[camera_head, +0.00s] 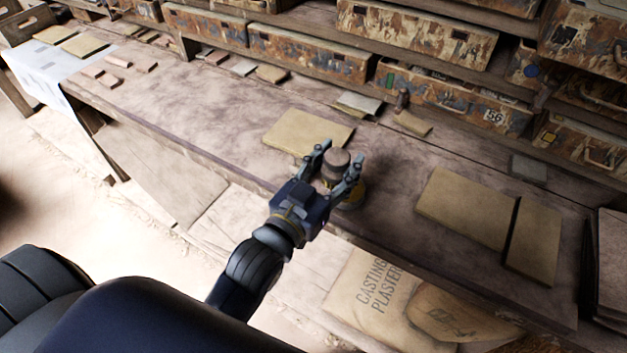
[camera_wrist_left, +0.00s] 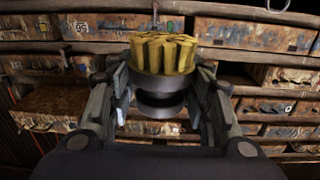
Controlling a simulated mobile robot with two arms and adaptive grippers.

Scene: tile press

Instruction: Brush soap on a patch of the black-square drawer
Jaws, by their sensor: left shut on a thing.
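My left gripper (camera_head: 338,175) is shut on a round brush (camera_head: 337,160) over the bench's front edge. The brush has a grey-brown knob and a yellow part below it. In the left wrist view the brush's dark round body (camera_wrist_left: 160,100) sits between the fingers, with thick yellow bristles (camera_wrist_left: 160,53) beyond. A rusty drawer at the upper right (camera_head: 595,48) bears a dark, square-looking mark. I cannot make out any soap. My right gripper is not in view.
The wooden bench (camera_head: 210,115) runs below rows of rusty drawers. A tan slab (camera_head: 300,130) lies left of the gripper, and larger slabs (camera_head: 465,208) lie right. A small block (camera_head: 412,123) lies behind. A plaster sack (camera_head: 375,300) stands below the bench's front.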

